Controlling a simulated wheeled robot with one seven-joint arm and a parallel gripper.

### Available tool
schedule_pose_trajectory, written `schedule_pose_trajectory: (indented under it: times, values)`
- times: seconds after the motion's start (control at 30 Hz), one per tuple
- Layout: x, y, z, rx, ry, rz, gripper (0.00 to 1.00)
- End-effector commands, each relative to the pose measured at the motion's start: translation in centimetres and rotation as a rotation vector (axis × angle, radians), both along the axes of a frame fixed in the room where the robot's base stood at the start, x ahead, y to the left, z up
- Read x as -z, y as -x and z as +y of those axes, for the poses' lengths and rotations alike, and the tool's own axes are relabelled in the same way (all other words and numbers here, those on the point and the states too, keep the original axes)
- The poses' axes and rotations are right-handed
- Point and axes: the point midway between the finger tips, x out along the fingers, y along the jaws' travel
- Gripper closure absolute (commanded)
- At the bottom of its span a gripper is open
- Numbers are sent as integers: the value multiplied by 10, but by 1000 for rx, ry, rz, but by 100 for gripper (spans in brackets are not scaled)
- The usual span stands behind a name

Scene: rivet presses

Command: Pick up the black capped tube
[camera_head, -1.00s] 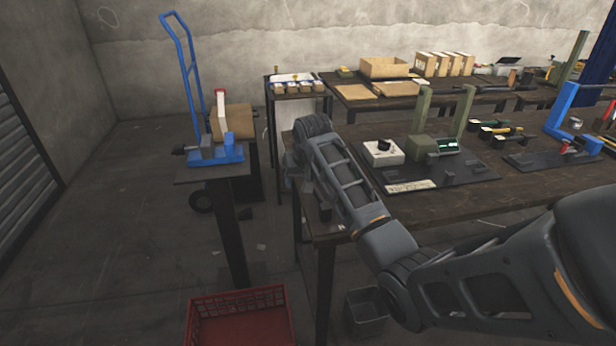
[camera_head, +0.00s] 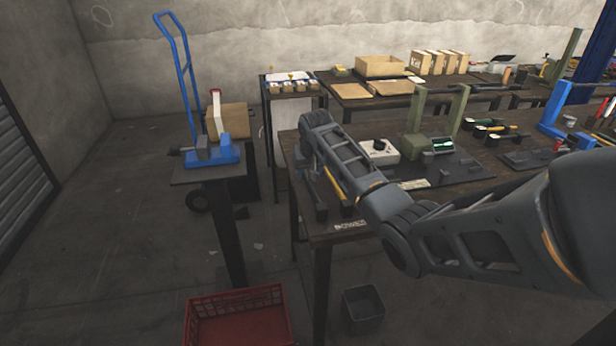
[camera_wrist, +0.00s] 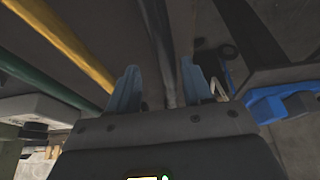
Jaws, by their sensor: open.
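In the wrist view, a long dark grey-black tube (camera_wrist: 158,40) runs from the top edge down to between my fingers. It looks like the black capped tube, but I cannot make out its cap. My gripper (camera_wrist: 162,85) is open, with one blue-grey finger on each side of the tube's line. I cannot tell whether either finger touches it. A yellow tube (camera_wrist: 72,42) and a green tube (camera_wrist: 45,82) lie to the left. In the head view, the yellow tube (camera_head: 336,187) shows beside my forearm on the near left end of the workbench; my arm hides much of this area.
The workbench (camera_head: 345,228) holds a green press (camera_head: 416,140) and a white box (camera_head: 379,153) right of my arm. A blue press (camera_head: 222,153) stands on a separate stand at left. A red crate (camera_head: 238,318) and a grey bin (camera_head: 362,308) are on the floor.

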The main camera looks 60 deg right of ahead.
Motion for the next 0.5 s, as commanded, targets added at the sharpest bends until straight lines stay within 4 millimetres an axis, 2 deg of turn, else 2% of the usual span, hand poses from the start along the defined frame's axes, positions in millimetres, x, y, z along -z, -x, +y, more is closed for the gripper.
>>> schedule_pose_trajectory:
  times: [0.27,0.5]
  values:
    - [3,-1,-1,0,1,-1,50]
    - [3,-1,-1,-1,1,0,72]
